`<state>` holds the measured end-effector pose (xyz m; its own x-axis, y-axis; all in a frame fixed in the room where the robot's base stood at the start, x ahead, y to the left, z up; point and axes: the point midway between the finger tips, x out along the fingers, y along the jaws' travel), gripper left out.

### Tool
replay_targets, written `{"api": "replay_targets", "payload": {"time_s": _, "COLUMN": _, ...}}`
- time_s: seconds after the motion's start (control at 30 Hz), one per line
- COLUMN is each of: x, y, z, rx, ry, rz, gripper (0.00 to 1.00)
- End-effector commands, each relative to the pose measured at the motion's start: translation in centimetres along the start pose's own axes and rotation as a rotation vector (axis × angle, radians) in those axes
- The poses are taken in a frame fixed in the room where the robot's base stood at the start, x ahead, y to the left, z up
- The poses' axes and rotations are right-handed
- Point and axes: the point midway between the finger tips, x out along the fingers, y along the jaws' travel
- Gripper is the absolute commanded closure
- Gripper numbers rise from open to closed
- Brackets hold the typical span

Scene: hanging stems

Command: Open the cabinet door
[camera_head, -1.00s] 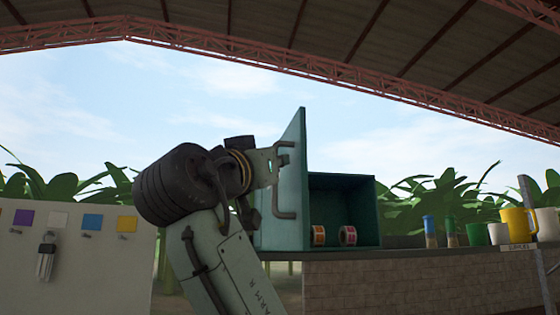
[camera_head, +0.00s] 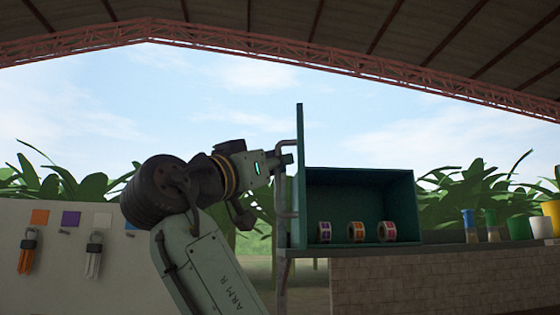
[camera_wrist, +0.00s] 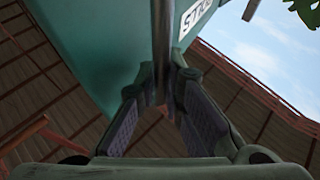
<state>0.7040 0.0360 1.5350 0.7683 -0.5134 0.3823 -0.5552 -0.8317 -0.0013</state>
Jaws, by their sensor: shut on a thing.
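The teal cabinet (camera_head: 360,184) stands on a block counter in the head view. Its door (camera_head: 301,180) is swung wide open and shows nearly edge-on at the cabinet's left side. A grey bar handle (camera_head: 283,214) is on the door's left face. My gripper (camera_head: 285,160) is at the upper part of this handle. In the wrist view my gripper (camera_wrist: 165,100) has its two fingers on either side of the handle bar (camera_wrist: 162,45), shut on it. The door's teal face (camera_wrist: 95,45) with a white label lies behind the bar.
Several tape rolls (camera_head: 357,231) sit inside the cabinet. Brushes (camera_head: 470,225), a green cup (camera_head: 518,227) and other cups stand on the counter (camera_head: 450,260) at right. A white board (camera_head: 60,265) with hanging tools is at left.

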Motion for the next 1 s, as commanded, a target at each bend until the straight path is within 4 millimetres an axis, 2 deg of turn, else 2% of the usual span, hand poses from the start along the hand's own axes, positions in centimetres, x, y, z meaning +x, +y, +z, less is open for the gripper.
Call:
{"api": "replay_targets", "payload": {"time_s": 0.17, "x": 0.0, "y": 0.0, "z": -0.1, "rx": 0.0, "ry": 0.001, "rz": 0.0, "gripper": 1.0}}
{"api": "replay_targets", "payload": {"time_s": 0.2, "x": 0.0, "y": 0.0, "z": 0.0, "rx": 0.0, "ry": 0.001, "rz": 0.0, "gripper": 0.9}}
{"api": "replay_targets", "payload": {"time_s": 0.33, "x": 0.0, "y": 0.0, "z": 0.0, "rx": 0.0, "ry": 0.001, "rz": 0.0, "gripper": 0.82}}
{"api": "replay_targets", "payload": {"time_s": 0.67, "x": -0.2, "y": 0.0, "z": 0.0, "rx": 0.0, "ry": 0.001, "rz": -0.001, "gripper": 0.82}}
{"api": "replay_targets", "payload": {"time_s": 0.83, "x": -2.3, "y": -0.1, "z": -0.1, "rx": 0.001, "ry": 0.003, "rz": -0.003, "gripper": 0.82}}
{"api": "replay_targets", "payload": {"time_s": 1.0, "x": -6.0, "y": -0.1, "z": -0.1, "rx": 0.001, "ry": 0.003, "rz": -0.004, "gripper": 0.82}}
